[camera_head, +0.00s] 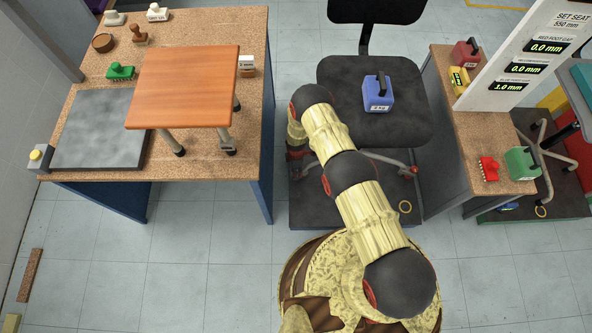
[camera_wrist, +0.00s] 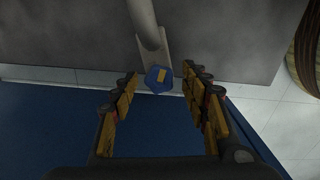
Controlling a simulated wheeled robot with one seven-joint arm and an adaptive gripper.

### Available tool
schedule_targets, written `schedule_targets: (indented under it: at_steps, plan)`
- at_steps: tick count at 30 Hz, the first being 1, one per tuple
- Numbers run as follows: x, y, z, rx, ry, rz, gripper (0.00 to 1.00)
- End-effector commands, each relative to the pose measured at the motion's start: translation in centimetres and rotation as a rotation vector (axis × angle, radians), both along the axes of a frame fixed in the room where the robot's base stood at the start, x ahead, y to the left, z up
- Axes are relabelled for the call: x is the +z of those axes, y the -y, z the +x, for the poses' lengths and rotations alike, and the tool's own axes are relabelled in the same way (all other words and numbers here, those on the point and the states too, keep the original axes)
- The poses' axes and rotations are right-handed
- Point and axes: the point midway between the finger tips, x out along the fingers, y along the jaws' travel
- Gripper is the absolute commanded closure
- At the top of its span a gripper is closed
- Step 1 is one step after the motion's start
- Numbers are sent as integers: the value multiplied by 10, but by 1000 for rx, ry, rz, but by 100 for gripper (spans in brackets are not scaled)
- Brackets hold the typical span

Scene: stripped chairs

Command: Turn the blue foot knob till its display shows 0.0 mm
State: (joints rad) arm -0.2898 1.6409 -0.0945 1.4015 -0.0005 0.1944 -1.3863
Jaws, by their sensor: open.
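The blue foot knob (camera_wrist: 151,82) shows in the wrist view at the end of a pale grey leg (camera_wrist: 148,25), with a yellow mark on its face. My gripper (camera_wrist: 160,86) is open, with one finger on each side of the knob. Contact with the knob cannot be told. In the head view my arm hides the gripper and the knob. The display board (camera_head: 522,65) at the right shows 1.0 mm on its lowest readout (camera_head: 509,86), apparently the blue foot's. The two readouts above it show 0.0 mm.
A black chair (camera_head: 340,85) bearing a blue weight (camera_head: 378,92) stands on a dark platform (camera_head: 345,212). A left workbench (camera_head: 205,165) holds a wooden stool (camera_head: 185,85). A right bench (camera_head: 472,133) flanks the chair.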

Motion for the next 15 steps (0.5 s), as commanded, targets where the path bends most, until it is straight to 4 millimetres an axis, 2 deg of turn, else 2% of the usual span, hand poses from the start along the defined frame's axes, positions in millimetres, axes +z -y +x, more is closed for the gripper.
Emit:
schedule_targets:
  at_steps: [10,15]
  plan:
    - [-3,0,1,-1,1,0,55]
    - [-3,0,1,-1,1,0,64]
